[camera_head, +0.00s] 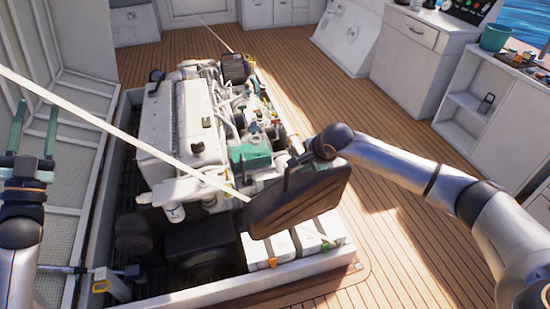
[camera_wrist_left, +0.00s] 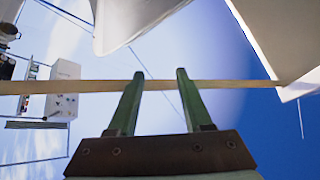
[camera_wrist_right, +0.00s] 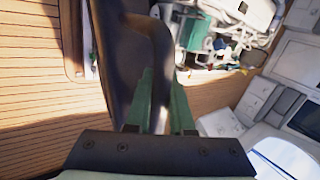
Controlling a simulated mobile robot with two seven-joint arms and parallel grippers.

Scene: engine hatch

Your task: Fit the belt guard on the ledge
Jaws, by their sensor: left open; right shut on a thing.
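The belt guard, a dark ribbed panel (camera_head: 300,203), hangs tilted in front of the engine's near end in the head view. My right gripper (camera_head: 290,178) is shut on its upper edge. In the right wrist view the green fingers (camera_wrist_right: 160,95) close on the dark guard (camera_wrist_right: 125,50). My left gripper (camera_head: 35,130) is open and empty at the far left, its green fingers pointing up; the left wrist view shows the fingers (camera_wrist_left: 158,85) apart. The ledge cannot be clearly told; the engine front behind the guard is partly hidden.
The white engine (camera_head: 180,120) sits in the open deck hatch. A yellow-ended tool (camera_head: 101,280) is at the near left.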

